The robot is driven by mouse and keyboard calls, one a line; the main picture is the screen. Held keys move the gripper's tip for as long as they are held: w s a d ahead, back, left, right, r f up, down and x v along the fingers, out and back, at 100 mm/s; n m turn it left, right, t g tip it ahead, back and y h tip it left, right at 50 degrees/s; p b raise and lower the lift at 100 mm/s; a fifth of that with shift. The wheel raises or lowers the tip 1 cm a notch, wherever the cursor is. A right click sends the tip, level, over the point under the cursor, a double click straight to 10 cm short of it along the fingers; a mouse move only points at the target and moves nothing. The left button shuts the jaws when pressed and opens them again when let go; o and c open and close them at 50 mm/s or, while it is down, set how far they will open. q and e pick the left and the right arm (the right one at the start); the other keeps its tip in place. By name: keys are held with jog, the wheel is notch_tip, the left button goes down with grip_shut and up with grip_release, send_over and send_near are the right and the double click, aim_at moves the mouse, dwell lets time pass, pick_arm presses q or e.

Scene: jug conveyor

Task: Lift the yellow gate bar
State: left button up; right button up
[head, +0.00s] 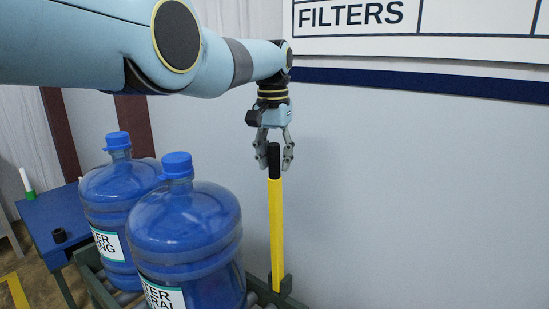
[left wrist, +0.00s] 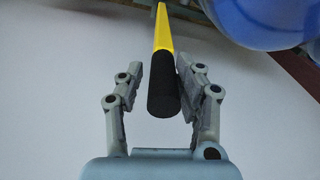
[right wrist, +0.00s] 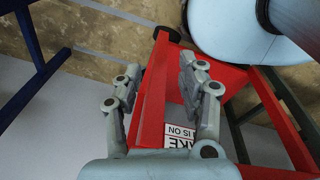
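The yellow gate bar (head: 276,235) stands upright beside the conveyor, with a black grip (head: 274,160) at its top. In the left wrist view the black grip (left wrist: 164,85) lies between the two fingers, its end towards the camera. My left gripper (head: 273,163) points down at the top of the bar. Its fingers are spread on either side of the grip; the right finger is close to it, and a gap shows on the left. My right gripper (right wrist: 160,80) is away from the bar, its fingers apart near a red frame (right wrist: 150,110).
Two blue water jugs (head: 188,235) (head: 115,190) stand on the roller conveyor (head: 105,290), left of the bar. A blue table (head: 55,225) with small items is at the far left. A pale wall (head: 420,190) with a sign is behind the bar. Space right of the bar looks clear.

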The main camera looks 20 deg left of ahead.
pick_arm(q)
jog(key=shift+o, duration=0.3)
jog(key=shift+a, duration=0.25)
jog(key=shift+r, duration=0.25)
jog(key=r, duration=1.1)
jog(key=shift+s+a+r, duration=0.1)
jog(key=shift+s+r, duration=0.05)
jog(key=shift+s, duration=0.05)
